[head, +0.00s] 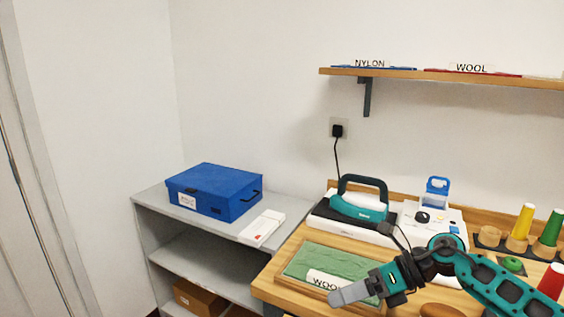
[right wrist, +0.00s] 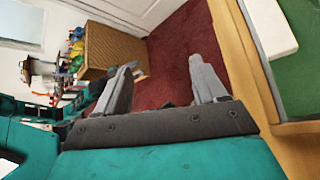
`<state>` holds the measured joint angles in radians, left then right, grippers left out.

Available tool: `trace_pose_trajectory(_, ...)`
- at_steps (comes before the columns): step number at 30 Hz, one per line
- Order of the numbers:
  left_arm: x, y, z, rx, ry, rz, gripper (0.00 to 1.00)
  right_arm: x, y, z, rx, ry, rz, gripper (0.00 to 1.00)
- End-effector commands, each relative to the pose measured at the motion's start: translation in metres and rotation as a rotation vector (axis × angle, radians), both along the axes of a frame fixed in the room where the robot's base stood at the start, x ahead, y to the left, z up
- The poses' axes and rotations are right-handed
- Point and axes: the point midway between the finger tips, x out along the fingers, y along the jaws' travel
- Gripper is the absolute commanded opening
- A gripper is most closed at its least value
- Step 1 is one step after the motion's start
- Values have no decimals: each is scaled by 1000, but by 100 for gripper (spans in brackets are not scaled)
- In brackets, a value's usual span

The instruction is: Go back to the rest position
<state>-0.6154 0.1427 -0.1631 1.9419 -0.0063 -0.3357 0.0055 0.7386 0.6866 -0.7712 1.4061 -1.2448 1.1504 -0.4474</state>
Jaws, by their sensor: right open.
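My right gripper (head: 349,293) shows in the head view at the front left part of the wooden counter, over the front of the green swatch board and its WOOL label. In the right wrist view its two grey fingers (right wrist: 158,82) stand apart with nothing between them, above the dark red floor. My right arm comes in from the lower right of the head view. My left gripper is not in the head view.
The wooden counter (head: 262,284) holds a green swatch board (head: 325,262), a teal iron (head: 358,206) and thread cones (head: 521,222). A grey shelf unit (head: 150,200) with a blue case (head: 213,190) stands left. A wall shelf (head: 440,77) hangs above.

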Motion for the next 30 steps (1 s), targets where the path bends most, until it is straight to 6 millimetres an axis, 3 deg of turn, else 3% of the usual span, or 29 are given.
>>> trace_pose_trajectory(1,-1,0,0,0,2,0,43,-11,26,-4,135,62,-49,71)
trace_pose_trajectory(3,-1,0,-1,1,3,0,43,-20,50,-1,312,151,-138,71)
trace_pose_trajectory(6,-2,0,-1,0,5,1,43,-28,70,4,553,303,-292,71)
trace_pose_trajectory(9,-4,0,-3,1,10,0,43,-33,73,2,776,485,-471,71)
trace_pose_trajectory(13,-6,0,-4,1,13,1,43,-38,58,-16,1031,750,-740,71)
trace_pose_trajectory(17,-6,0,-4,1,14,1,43,-54,28,-56,1244,1040,-1043,71)
trace_pose_trajectory(20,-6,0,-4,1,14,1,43,-79,3,-97,1376,1270,-1292,71)
trace_pose_trajectory(24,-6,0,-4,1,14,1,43,-129,-26,-152,1498,1552,-1615,71)
trace_pose_trajectory(30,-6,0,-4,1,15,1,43,-186,-43,-194,1565,1787,-1898,71)
